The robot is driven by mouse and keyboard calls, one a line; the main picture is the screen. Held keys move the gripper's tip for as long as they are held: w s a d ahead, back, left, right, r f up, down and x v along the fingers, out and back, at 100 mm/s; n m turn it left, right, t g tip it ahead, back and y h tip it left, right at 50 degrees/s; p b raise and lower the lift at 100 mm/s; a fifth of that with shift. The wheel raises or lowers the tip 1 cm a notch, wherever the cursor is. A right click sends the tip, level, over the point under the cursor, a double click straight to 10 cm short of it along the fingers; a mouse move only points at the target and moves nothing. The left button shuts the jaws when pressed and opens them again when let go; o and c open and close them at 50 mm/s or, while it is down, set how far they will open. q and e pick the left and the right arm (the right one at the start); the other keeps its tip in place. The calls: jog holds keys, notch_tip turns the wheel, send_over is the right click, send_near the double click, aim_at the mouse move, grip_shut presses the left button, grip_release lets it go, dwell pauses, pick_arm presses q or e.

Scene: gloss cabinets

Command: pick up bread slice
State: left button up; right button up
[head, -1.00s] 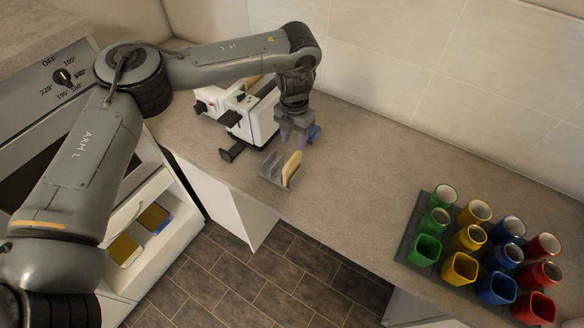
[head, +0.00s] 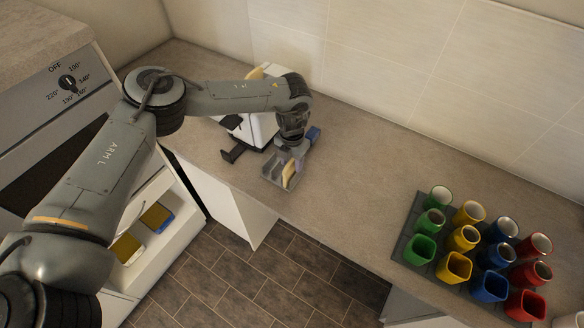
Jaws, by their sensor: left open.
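A pale bread slice (head: 289,172) stands upright and slightly tilted in a small grey rack (head: 272,179) on the counter. My left gripper (head: 291,160) points down right at the top of the slice, with its jaws open. The fingertips overlap the slice's upper part in the picture. I cannot tell whether the slice is between the fingers or touching them. My right gripper is out of view.
A white toaster (head: 254,130) with a black lever stands behind and left of the rack, partly hidden by my left arm. A blue item (head: 314,134) lies behind the gripper. Several coloured cups (head: 463,238) stand on a dark tray at the right. The counter between is clear.

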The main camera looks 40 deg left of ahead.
pick_arm(q)
grip_shut()
dwell(0.5)
